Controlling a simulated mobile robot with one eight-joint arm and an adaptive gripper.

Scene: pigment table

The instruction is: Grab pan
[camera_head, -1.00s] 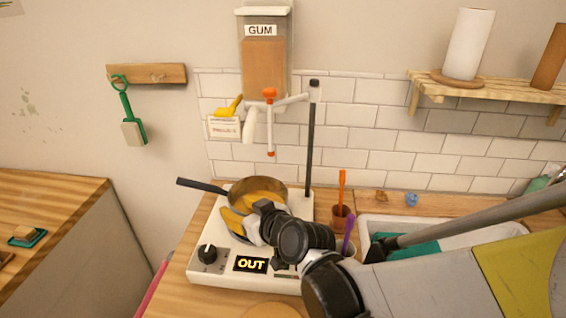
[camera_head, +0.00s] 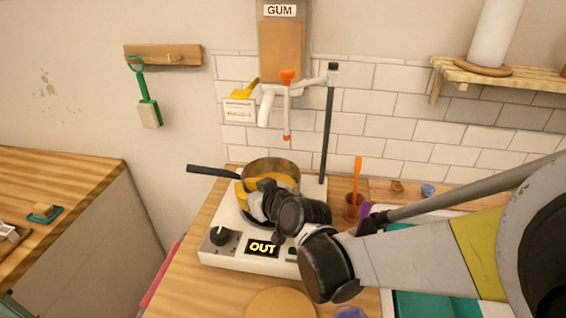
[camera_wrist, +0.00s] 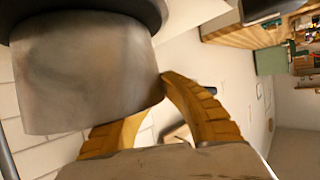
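The pan (camera_head: 284,168) is a metal pot with a long black handle (camera_head: 212,171) pointing left. It stands on the white hot plate (camera_head: 224,217). My gripper (camera_head: 252,184) is at the front left of the pan, its yellow-orange fingers partly hidden behind my wrist. In the wrist view the pan's grey side (camera_wrist: 85,75) fills the upper left, beside my gripper (camera_wrist: 150,110). The two curved fingers are apart, and one looks close to or against the pan. I cannot tell contact for certain. The handle does not look held.
A GUM dispenser (camera_head: 281,45) with a spout hangs on the wall above the pan. A dark upright post (camera_head: 327,130) stands behind the hot plate. A brown cup (camera_head: 353,207) with an orange tool is to the right. A round wooden board (camera_head: 280,304) lies in front.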

